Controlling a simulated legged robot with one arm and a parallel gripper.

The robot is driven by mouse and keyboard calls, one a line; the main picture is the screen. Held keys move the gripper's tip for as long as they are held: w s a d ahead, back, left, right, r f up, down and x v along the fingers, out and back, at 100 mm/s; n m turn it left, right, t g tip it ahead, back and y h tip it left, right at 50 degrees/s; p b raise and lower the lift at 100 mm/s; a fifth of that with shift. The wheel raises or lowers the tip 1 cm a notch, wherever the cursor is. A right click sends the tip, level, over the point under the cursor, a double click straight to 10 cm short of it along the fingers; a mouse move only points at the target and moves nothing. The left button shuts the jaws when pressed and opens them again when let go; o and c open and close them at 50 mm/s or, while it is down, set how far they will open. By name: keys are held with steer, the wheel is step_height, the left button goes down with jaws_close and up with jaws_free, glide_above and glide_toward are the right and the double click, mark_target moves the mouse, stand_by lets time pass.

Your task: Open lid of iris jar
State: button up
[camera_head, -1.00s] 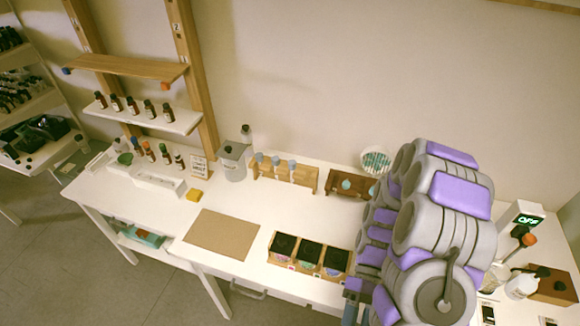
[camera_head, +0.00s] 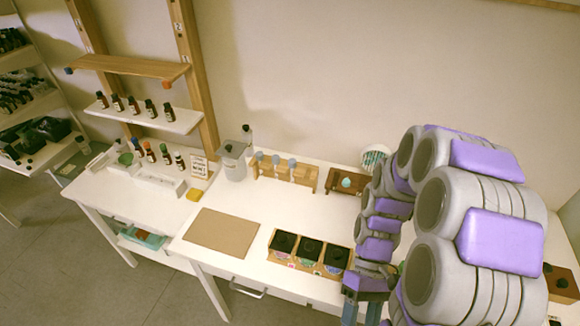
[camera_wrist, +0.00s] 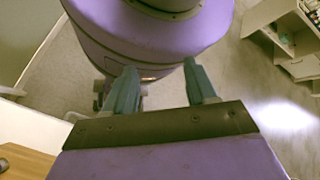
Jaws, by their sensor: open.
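Several dark-lidded jars stand in a row in a wooden holder (camera_head: 297,266) near the front edge of the white table. The left jar (camera_head: 284,243), middle jar (camera_head: 309,250) and right jar (camera_head: 336,257) have coloured labels, too small to read, so I cannot tell which is iris. All show dark tops. My gripper (camera_head: 362,308) is right of the holder, at the table's front edge, apart from the jars. In the wrist view my gripper (camera_wrist: 160,88) has its two fingers apart with nothing between them; no jar shows there.
A brown mat (camera_head: 222,232) lies left of the jars. Behind are a wooden rack (camera_head: 285,174), a brown stand (camera_head: 350,182) and a grey canister (camera_head: 233,163). The table between the jars and rack is clear. My arm hides the table's right side.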

steer(key=s+r+m+t+h+b, duration=0.2)
steer(key=s+r+m+t+b, duration=0.2)
steer(key=t, duration=0.4)
steer(key=shift+s+a+r+h+b, duration=0.35)
steer(key=shift+s+r+b, duration=0.55)
steer(key=shift+r, duration=0.45)
